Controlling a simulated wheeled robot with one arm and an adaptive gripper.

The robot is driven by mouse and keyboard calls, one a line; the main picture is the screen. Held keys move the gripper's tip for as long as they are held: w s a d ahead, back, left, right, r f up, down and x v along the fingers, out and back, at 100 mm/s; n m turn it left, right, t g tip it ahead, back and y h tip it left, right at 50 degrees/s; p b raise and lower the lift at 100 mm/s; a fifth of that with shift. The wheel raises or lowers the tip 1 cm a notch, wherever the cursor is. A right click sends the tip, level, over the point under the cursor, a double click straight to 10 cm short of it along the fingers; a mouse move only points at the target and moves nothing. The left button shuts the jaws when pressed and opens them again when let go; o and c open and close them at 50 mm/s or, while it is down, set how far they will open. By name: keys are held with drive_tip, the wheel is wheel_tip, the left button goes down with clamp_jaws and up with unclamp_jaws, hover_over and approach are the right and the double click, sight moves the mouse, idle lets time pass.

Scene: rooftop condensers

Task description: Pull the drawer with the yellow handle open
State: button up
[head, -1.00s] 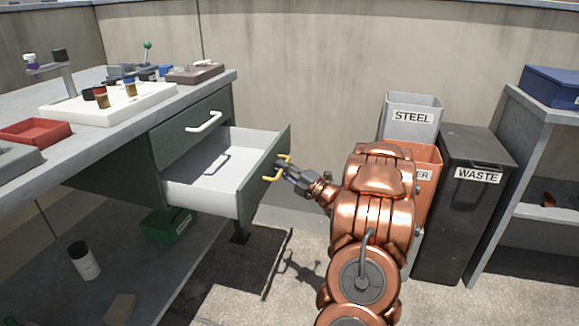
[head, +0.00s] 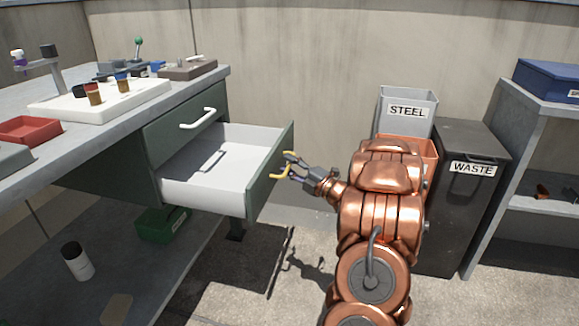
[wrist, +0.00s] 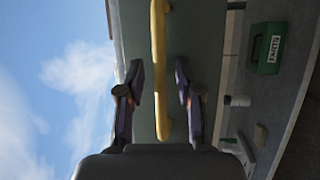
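The lower drawer (head: 257,181) stands far out of the green desk cabinet, and its white inside looks empty except for a shadow. Its yellow handle (head: 277,176) is on the drawer front, partly hidden by my gripper (head: 291,166) in the head view. In the wrist view the yellow handle (wrist: 158,45) runs between the two fingers of my gripper (wrist: 158,82). The fingers are spread, with a gap to the handle on each side. My gripper is open and holds nothing.
An upper drawer with a white handle (head: 198,119) is shut above. Several parts and a red tray (head: 32,130) are on the desk. A steel bin (head: 407,108), an orange bin and a black waste bin (head: 462,200) stand at right, near a shelf (head: 520,150).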

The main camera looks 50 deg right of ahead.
drive_tip(key=shift+s, duration=0.15)
drive_tip(key=s+d+f, duration=0.1)
drive_tip(key=s+f, duration=0.1)
drive_tip(key=s, duration=0.9)
drive_tip(key=shift+s+d, duration=0.15)
drive_tip(key=shift+s, duration=0.15)
drive_tip(key=shift+f, duration=0.1)
idle(0.4)
